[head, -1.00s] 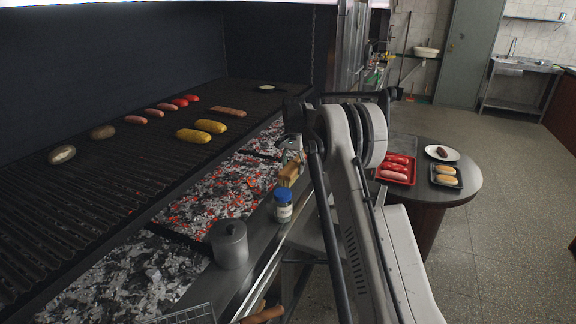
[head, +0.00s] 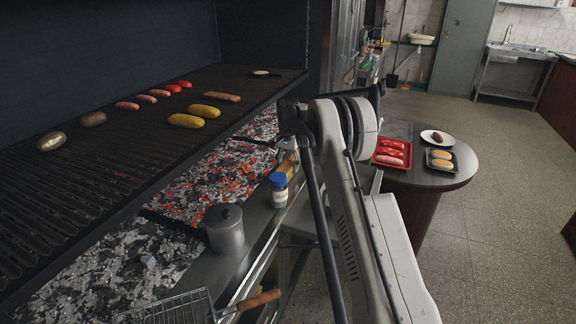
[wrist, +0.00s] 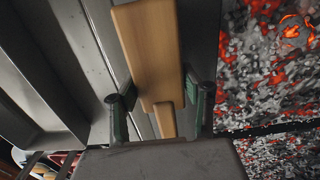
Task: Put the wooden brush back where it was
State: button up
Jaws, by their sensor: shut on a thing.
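The wooden brush (wrist: 150,50) fills the upper middle of the wrist view, its broad pale block pointing away from me and its narrow end between my fingers. My gripper (wrist: 161,104) is shut on it. In the head view a small part of the brush (head: 287,166) shows just behind the blue-lidded jar (head: 278,191), beside my arm.
Glowing coals (head: 215,180) lie left of the ledge, under the grill grate (head: 90,165) with sausages and corn. A lidded metal pot (head: 225,229) and a wire basket with wooden handle (head: 258,299) are nearer. A round table (head: 430,179) with food trays stands to the right.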

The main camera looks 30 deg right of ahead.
jog(key=shift+f+b, duration=0.5)
jog(key=shift+f, duration=0.15)
dwell(0.3)
jog(key=o, duration=1.5)
notch_tip(320, 180, up, 12)
jog(key=shift+f, duration=0.1)
jog(key=s+a+r+n+t, duration=0.2)
jog(key=s+a+r, duration=0.5)
jog(key=s+r, duration=0.3)
jog(key=s+a+r+n+t, duration=0.1)
jog(key=s+a+r+n, duration=0.2)
jog(key=s+a+r, duration=0.7)
jog(key=s+a+f+n+t, duration=0.1)
jog(key=s+f, duration=0.3)
jog(key=s, duration=0.6)
jog(key=s+a+f+n+t, duration=0.1)
jog(key=s+a+f+n, duration=0.1)
jog(key=s, duration=0.8)
jog(key=s+a+f+n+t, duration=0.1)
jog(key=s+f, duration=0.4)
jog(key=s, duration=0.5)
jog(key=shift+s+a+f+n+t, duration=0.35)
jog(key=shift+a+t, duration=0.15)
jog(key=shift+a, duration=0.6)
